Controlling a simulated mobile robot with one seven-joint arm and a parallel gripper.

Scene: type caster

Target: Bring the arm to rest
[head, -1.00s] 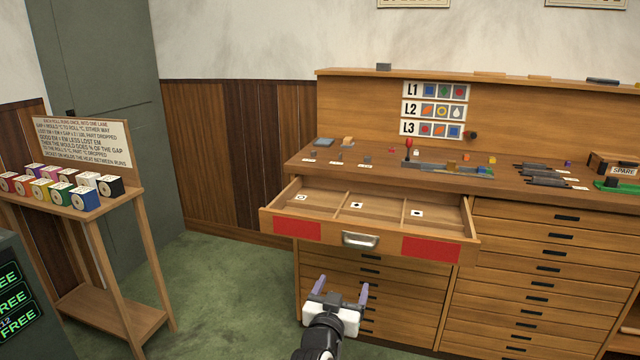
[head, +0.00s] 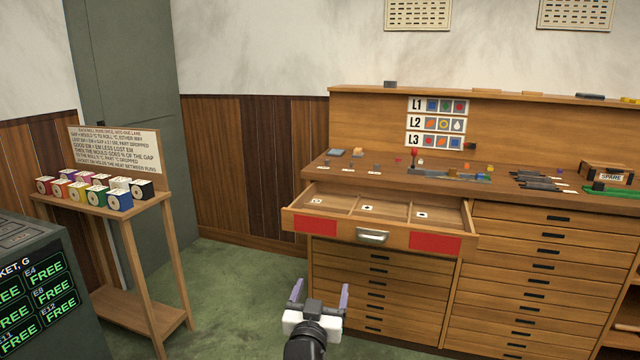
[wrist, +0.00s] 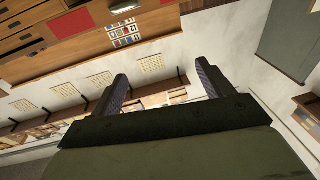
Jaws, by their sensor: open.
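My gripper (head: 319,292) is open and empty in the lower middle of the head view, its two purple-grey fingers spread apart. It is in front of the wooden drawer cabinet, below the pulled-out drawer (head: 372,237). In the wrist view my gripper (wrist: 160,86) also shows open with nothing between its fingers. That view is tilted and shows the wall and part of the cabinet beyond.
The open drawer juts out with red panels and a metal handle. A stand (head: 150,212) with several coloured rolls is at left, beside a dark console (head: 40,285) with green FREE labels. Green floor (head: 235,290) is clear between stand and cabinet.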

